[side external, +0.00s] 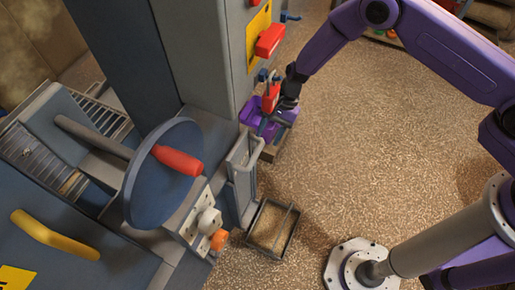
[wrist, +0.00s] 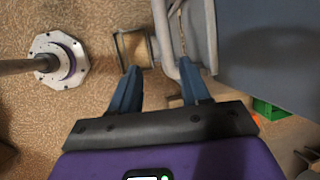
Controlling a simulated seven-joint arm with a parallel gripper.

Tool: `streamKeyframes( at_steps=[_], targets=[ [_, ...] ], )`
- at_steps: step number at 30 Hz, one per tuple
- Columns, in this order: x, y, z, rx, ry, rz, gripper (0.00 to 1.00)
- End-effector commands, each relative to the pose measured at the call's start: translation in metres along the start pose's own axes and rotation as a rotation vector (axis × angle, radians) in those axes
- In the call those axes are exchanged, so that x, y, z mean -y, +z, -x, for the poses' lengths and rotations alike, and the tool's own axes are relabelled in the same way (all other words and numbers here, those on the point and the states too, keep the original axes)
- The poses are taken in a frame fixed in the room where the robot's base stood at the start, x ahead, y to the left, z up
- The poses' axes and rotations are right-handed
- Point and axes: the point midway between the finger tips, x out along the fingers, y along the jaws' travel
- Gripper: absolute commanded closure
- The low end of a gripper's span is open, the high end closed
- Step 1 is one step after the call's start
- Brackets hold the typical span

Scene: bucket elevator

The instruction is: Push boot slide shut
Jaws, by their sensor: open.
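The boot slide looks to be the upright grey plate (side external: 241,190) with a pale loop handle (side external: 240,152), at the front corner of the grey elevator housing. In the wrist view the handle (wrist: 162,35) runs up from between my fingertips, and the plate (wrist: 202,30) is just right of it. My gripper (wrist: 159,68) is open, with dark blue fingers spread apart and nothing seen between them but the handle's end beyond. I cannot tell whether the right finger touches the handle or plate.
An open metal-framed tray (side external: 270,228) lies on the grainy floor below the plate. A red handle (side external: 270,39) projects above.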

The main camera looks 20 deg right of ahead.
Motion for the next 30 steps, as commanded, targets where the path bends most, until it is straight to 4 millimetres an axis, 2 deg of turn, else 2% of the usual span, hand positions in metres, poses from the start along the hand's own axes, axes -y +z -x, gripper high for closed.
streamKeyframes(
  at_steps=[4, 9, 13, 19, 27, 29, 30],
  targets=[
    [0.011, 0.024, -0.013, 0.001, 0.001, 0.005, 0.54],
    [0.01, 0.022, -0.039, 0.001, 0.002, 0.0, 0.54],
    [0.01, 0.022, -0.051, 0.001, 0.001, 0.0, 0.54],
    [0.011, 0.021, -0.06, 0.0, 0.0, -0.001, 0.54],
    [0.011, 0.021, -0.061, 0.0, 0.0, 0.0, 0.54],
    [0.01, 0.021, -0.061, 0.0, 0.0, 0.0, 0.73],
    [0.01, 0.021, -0.061, 0.0, 0.0, 0.0, 0.86]
  ],
)
